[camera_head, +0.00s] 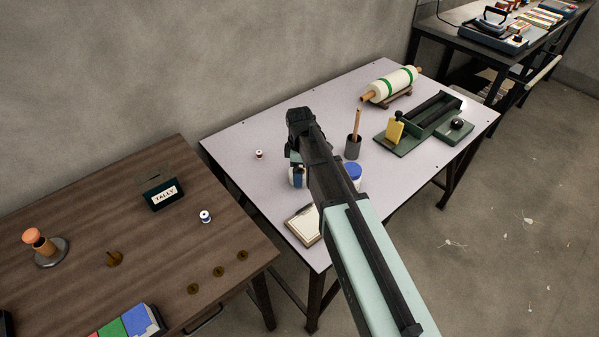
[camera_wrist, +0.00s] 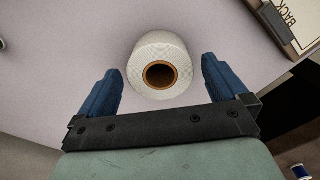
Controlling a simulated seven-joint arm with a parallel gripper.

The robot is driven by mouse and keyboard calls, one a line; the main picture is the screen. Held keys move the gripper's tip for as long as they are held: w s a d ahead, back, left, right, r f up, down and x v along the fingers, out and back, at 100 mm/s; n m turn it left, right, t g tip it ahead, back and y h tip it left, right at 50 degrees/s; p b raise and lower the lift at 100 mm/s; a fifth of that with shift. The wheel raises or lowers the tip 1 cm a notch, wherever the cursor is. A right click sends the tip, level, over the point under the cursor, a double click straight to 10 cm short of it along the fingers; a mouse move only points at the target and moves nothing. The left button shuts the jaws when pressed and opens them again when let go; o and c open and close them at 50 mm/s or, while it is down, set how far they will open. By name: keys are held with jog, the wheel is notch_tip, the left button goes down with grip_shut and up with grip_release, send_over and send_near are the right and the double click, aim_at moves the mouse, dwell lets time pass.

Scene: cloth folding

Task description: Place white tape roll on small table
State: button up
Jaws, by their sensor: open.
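The white tape roll (camera_wrist: 151,50) has a brown core and sits on the pale-topped table (camera_head: 240,130). In the wrist view it lies between the blue fingers of my open gripper (camera_wrist: 160,68), nearer the tips. Gaps show on both sides, and neither finger seems to touch it. In the head view my gripper (camera_head: 298,177) is low over the pale table, and my arm hides most of the roll. A lower brown wooden table (camera_head: 150,240) stands to the left; I cannot tell which table the task calls small.

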notch_tip(320, 180, up, 11)
jog(key=shift+f, duration=0.2)
dwell(0.3)
dwell(0.3)
